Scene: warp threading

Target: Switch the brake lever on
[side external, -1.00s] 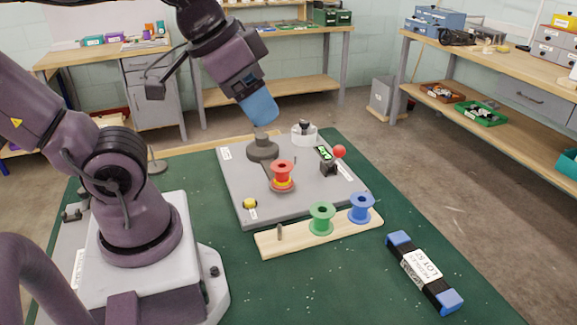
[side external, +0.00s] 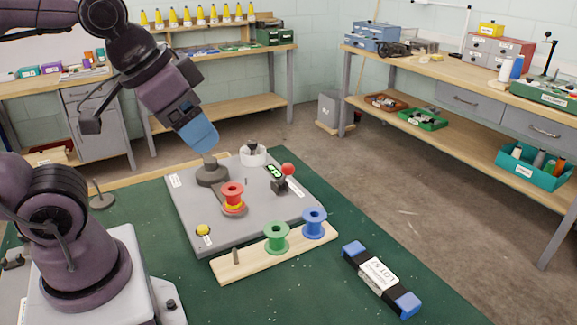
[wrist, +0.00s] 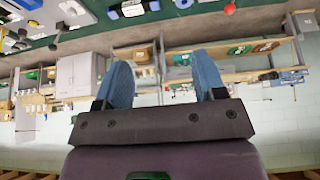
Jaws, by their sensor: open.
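The brake lever (side external: 288,170) has a red ball knob on a dark base, at the right side of the grey board (side external: 185,215). A red ball, apparently its knob, also shows at the top of the wrist view (wrist: 229,9). My gripper (side external: 206,147) is above the back left of the board, over a dark round post (side external: 211,172), left of the lever and apart from it. In the wrist view, its two blue fingers (wrist: 161,60) are spread with nothing held between them.
Green (side external: 276,238) and blue (side external: 314,223) spools stand on a wooden strip. A blue-ended bar (side external: 377,278) lies to the right.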

